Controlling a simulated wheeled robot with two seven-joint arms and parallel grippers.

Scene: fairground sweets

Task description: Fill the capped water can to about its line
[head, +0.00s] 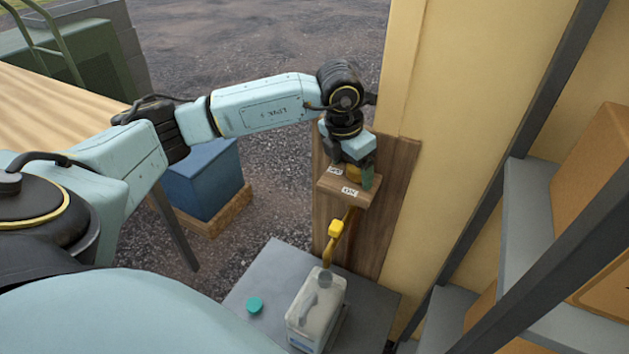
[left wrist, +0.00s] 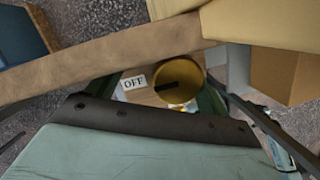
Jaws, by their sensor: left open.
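The pale translucent water can (head: 318,312) stands on a grey platform, its mouth under the end of a yellow spout (head: 335,230). Its water level and line cannot be made out. A teal cap (head: 254,305) lies apart on the platform, left of the can. A brass knob (left wrist: 178,82) sits on a wooden shelf (head: 348,190) with OFF and ON labels; its dark pointer points towards OFF. My left gripper (head: 354,178) is open at the knob, a finger on either side; contact cannot be told. My right gripper is not in view.
A wooden board (head: 400,190) backs the shelf against a cream wall. Grey shelving with brown boxes (head: 600,200) stands at the right. A blue box (head: 203,180) and a wooden table (head: 50,110) are at the left. The grey platform (head: 275,270) has bare room around the cap.

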